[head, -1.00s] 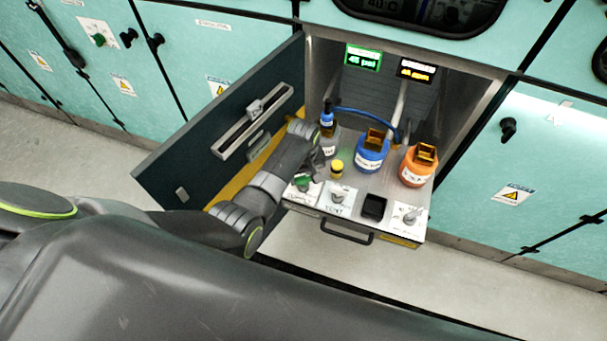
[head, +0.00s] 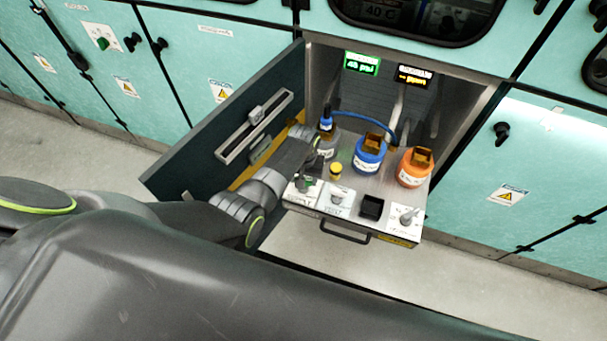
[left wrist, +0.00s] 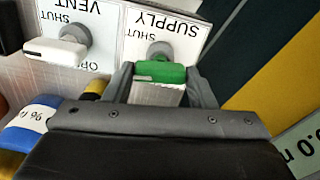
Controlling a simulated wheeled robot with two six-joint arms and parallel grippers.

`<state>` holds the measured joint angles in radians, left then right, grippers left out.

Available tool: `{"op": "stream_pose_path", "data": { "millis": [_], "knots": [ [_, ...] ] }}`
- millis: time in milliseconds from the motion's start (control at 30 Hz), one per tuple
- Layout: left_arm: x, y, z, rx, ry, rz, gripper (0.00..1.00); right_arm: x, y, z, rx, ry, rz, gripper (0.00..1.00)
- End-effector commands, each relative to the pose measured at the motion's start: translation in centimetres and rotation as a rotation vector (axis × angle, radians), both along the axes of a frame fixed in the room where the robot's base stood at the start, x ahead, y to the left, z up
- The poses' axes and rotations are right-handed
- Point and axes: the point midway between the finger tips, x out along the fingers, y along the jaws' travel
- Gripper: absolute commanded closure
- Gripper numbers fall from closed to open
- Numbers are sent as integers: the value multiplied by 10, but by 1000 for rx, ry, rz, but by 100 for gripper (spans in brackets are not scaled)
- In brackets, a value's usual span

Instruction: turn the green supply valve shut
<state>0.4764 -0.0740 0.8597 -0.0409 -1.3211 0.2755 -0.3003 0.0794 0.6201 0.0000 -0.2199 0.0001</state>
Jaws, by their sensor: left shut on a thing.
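The green supply valve handle (left wrist: 160,72) sits on a grey stem on the white SUPPLY plate (left wrist: 180,30) in the left wrist view. My left gripper (left wrist: 161,84) is shut on this handle, with one finger on each side. The word SHUT shows upside down beside the stem; other marks on the plate are hidden behind the gripper. In the head view the green handle (head: 305,187) is small at the tray's front left, partly covered by my left gripper (head: 311,170). My right gripper is not in view.
The vent valve (left wrist: 60,47) stands close beside the supply plate. A yellow-capped part (head: 336,170), a blue-capped bottle (head: 326,122), a blue container (head: 370,155) and an orange container (head: 414,167) stand behind. The open dark door (head: 215,140) is left of my arm.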

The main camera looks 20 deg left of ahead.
Motion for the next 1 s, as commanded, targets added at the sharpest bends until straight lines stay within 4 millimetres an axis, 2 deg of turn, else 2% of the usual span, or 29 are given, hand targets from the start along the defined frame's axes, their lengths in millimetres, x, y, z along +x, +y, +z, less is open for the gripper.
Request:
{"op": "stream_pose_path", "data": {
  "millis": [300, 867, 900, 1000],
  "knots": [
    [0, 0, 1, 0, 1, -138, 72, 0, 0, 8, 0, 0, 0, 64],
    [0, 0, 0, 0, 0, -171, 72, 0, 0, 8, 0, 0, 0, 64],
    [0, 0, 0, 0, 0, -170, 44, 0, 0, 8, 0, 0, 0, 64],
    [0, 0, 0, 0, 0, -170, 31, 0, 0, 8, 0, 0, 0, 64]
  ]
}}
